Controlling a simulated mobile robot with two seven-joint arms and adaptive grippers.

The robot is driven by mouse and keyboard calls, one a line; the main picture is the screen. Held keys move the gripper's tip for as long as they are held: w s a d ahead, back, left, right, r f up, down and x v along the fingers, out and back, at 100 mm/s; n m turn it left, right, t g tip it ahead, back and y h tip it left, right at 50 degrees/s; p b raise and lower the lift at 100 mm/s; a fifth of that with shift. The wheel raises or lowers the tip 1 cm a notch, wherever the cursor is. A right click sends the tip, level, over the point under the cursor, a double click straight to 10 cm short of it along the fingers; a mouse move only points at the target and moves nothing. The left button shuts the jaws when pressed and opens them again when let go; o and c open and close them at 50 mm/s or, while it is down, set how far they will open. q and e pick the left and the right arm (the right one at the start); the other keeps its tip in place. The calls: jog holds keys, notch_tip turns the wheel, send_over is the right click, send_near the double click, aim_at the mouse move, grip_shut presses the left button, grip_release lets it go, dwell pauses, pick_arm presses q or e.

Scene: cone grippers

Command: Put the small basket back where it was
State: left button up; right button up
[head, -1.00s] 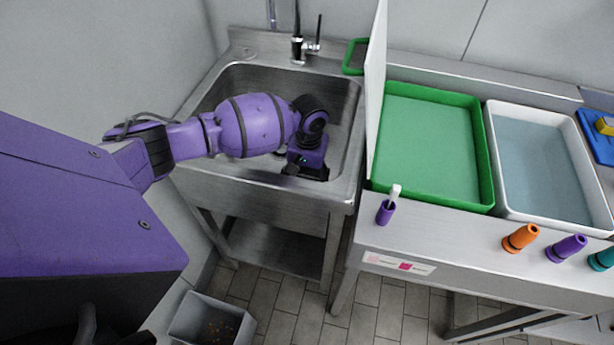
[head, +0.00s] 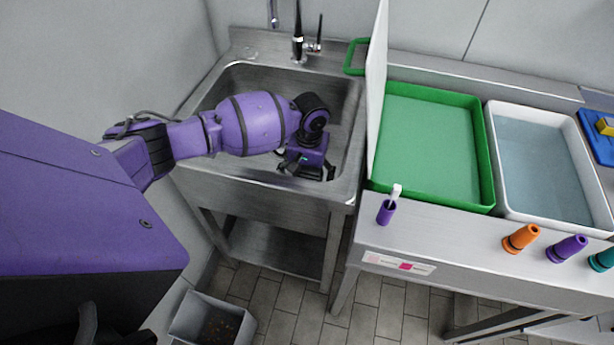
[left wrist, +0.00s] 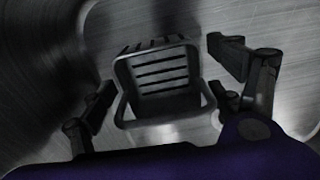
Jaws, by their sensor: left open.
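My left gripper (head: 307,172) is inside the steel sink (head: 258,72), fingers pointing down. In the left wrist view the small basket (left wrist: 160,78), dark and slatted with a light grey rim and a handle, sits between the two open fingers of the left gripper (left wrist: 165,75). The fingers stand apart on either side of the basket, and I see no clear contact. The basket appears to be in the sink, over its steel bottom. In the head view my arm and gripper hide the basket. My right gripper is not in view.
A tap (head: 298,40) stands behind the sink. A white upright panel (head: 376,90) borders it on the right, beside a green tray (head: 487,165) and a white tray (head: 507,190). A purple holder (head: 386,213) and several coloured cones stand along the counter front. A grey bin (head: 188,318) is on the floor.

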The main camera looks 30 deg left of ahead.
pick_arm(q)
notch_tip(320, 180, up, 10)
jog(key=shift+d+r+p, duration=0.1)
jog(key=shift+p, duration=0.55)
jog(key=shift+r, duration=0.65)
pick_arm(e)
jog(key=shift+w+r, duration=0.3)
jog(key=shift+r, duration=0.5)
pick_arm(q)
jog(key=shift+w+d+r, duration=0.1)
jog(key=shift+c, duration=0.4)
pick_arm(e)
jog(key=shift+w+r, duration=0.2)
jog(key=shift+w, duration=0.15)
